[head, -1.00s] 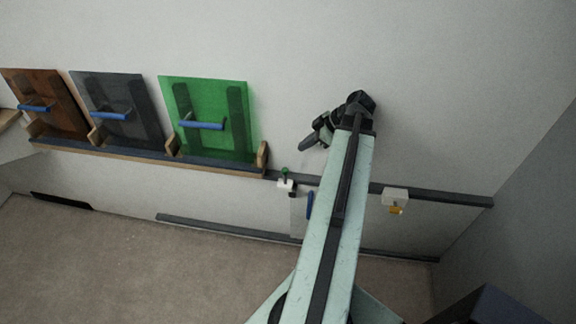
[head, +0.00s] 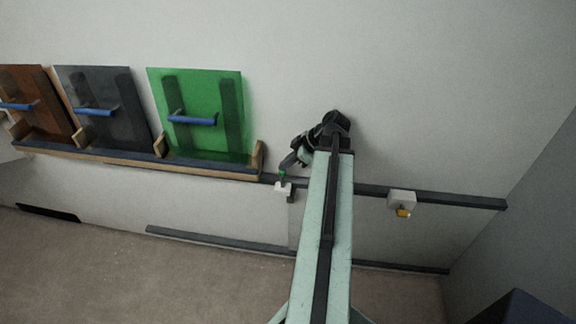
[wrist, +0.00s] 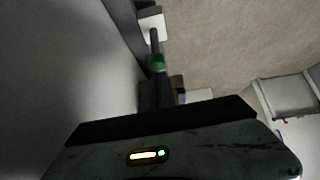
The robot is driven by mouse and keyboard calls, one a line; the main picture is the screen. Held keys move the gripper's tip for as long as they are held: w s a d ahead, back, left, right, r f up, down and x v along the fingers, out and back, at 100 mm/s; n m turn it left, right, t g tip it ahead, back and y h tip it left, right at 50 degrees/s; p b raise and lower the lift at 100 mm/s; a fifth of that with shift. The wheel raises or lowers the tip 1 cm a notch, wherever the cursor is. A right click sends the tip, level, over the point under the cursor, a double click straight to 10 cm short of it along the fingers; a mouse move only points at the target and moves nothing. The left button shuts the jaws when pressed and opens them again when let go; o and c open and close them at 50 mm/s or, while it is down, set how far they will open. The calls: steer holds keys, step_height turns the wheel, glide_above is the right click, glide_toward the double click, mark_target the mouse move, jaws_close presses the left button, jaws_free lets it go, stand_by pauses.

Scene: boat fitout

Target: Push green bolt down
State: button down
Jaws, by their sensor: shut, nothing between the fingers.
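The green bolt (head: 282,175) is a small green knob above a white bracket (head: 283,187) on the dark wall rail. In the wrist view the green bolt (wrist: 156,62) shows as a green ring with a grey rod beyond it, reaching to the white bracket (wrist: 152,24). My gripper (head: 287,163) is shut and empty. Its tip is right at the top of the green bolt, pointing down and left. In the wrist view the dark fingers end at the green knob; whether they touch it I cannot tell.
Green (head: 203,90), grey and brown panels with blue handles stand in a wooden rack at left.

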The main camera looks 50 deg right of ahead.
steer(key=shift+f, duration=0.3)
step_height(320, 180, down, 4)
steer(key=b, duration=0.4)
steer(key=shift+s+f, duration=0.1)
steer(key=shift+f, duration=0.1)
steer(key=shift+r, duration=0.15)
steer(key=r+p, duration=0.6)
steer(key=shift+a, duration=0.2)
steer(key=p+v, duration=0.6)
steer(key=v, duration=0.2)
steer(key=shift+s+d, duration=0.35)
steer(key=shift+d, duration=0.05)
steer(key=shift+f, duration=0.1)
